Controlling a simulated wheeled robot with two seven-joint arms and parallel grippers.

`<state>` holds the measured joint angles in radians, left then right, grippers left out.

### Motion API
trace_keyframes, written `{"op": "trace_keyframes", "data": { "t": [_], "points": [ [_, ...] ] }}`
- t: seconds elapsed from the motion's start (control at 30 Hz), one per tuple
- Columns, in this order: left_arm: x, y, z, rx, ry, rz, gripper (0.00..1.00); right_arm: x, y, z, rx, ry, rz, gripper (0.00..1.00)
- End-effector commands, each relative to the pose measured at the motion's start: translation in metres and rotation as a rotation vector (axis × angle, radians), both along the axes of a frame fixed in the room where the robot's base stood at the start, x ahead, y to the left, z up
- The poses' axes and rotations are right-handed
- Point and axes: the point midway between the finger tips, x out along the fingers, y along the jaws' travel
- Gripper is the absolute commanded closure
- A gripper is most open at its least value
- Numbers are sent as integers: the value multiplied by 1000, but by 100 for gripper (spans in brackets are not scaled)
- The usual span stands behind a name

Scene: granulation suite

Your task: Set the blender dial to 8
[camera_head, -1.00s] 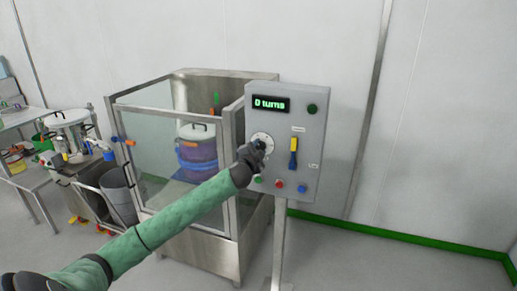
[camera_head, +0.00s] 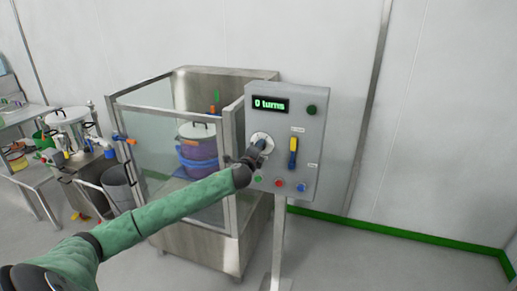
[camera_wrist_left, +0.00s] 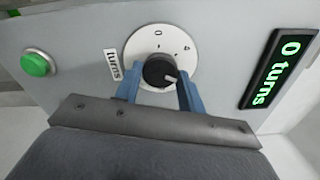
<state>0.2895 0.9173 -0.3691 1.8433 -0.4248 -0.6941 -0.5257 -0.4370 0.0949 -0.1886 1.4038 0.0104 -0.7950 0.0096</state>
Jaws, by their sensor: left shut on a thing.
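The blender dial is a black knob (camera_wrist_left: 159,71) with a white pointer mark, on a round white scale plate (camera_wrist_left: 185,45) fixed to a grey control panel (camera_head: 315,150). My left gripper (camera_wrist_left: 160,88) has its two blue fingers on either side of the knob and is shut on it. In the head view my left gripper (camera_head: 257,148) reaches the dial from the lower left and covers most of it. The green display (camera_head: 269,105) reads "0 turns", and it also shows in the left wrist view (camera_wrist_left: 280,70). My right gripper is not in view.
The panel also carries a yellow-and-blue lever (camera_head: 293,152), a dark green button (camera_head: 311,110), a red button (camera_head: 279,183) and a blue button (camera_head: 301,187). A glass-walled enclosure (camera_head: 180,125) holding a purple vessel stands left of it. The floor at right is clear.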

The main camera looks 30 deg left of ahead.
Motion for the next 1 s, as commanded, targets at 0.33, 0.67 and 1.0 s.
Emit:
{"op": "trace_keyframes", "data": {
  "t": [0.33, 0.67, 1.0],
  "points": [
    [0, -1, -2, 70, 20, -1, 83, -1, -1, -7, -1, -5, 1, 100],
    [0, -1, -3, 72, 20, -2, 83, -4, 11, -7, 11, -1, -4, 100],
    [0, -1, -2, 73, 19, -1, 39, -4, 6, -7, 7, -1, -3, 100]
  ]
}}
